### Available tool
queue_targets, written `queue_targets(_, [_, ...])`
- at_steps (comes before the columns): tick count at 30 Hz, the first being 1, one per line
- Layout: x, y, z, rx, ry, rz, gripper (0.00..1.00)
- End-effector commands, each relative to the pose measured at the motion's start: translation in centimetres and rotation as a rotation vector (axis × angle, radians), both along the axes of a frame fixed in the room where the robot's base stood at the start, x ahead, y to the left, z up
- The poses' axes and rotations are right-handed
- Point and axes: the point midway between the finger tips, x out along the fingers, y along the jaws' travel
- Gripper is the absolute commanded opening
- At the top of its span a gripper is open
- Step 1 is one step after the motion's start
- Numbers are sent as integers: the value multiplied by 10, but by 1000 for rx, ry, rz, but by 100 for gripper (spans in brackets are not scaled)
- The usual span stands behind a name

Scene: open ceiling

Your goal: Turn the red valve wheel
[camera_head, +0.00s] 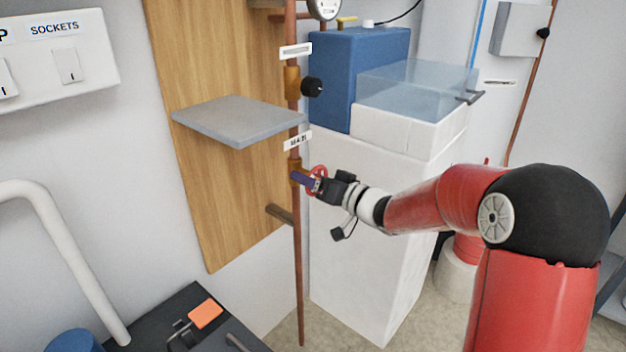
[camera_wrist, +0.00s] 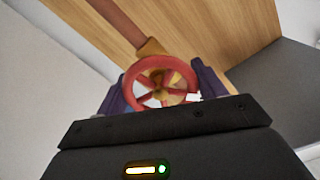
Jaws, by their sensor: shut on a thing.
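The red valve wheel (camera_head: 318,172) is on the brass valve of an upright copper pipe, below a small white label. In the wrist view the wheel (camera_wrist: 162,84) faces me, with spokes and a brass centre. My gripper (camera_head: 306,181) is at the wheel, reaching in from the right. In the wrist view its two purple-blue fingers (camera_wrist: 160,92) stand on either side of the wheel, shut on its rim. The finger tips are partly hidden behind the wheel.
A grey shelf (camera_head: 238,118) juts out above and left of the valve. A black-knobbed valve (camera_head: 311,87) sits higher on the same pipe. A white cabinet (camera_head: 365,225) stands close behind my gripper. A dark bench top (camera_head: 180,318) is at lower left.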

Motion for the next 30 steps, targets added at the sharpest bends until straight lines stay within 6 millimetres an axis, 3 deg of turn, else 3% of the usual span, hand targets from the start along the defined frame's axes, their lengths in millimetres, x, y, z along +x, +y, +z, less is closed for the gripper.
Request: queue_targets(30, [-1, 0, -2, 592, 767, -1, 47])
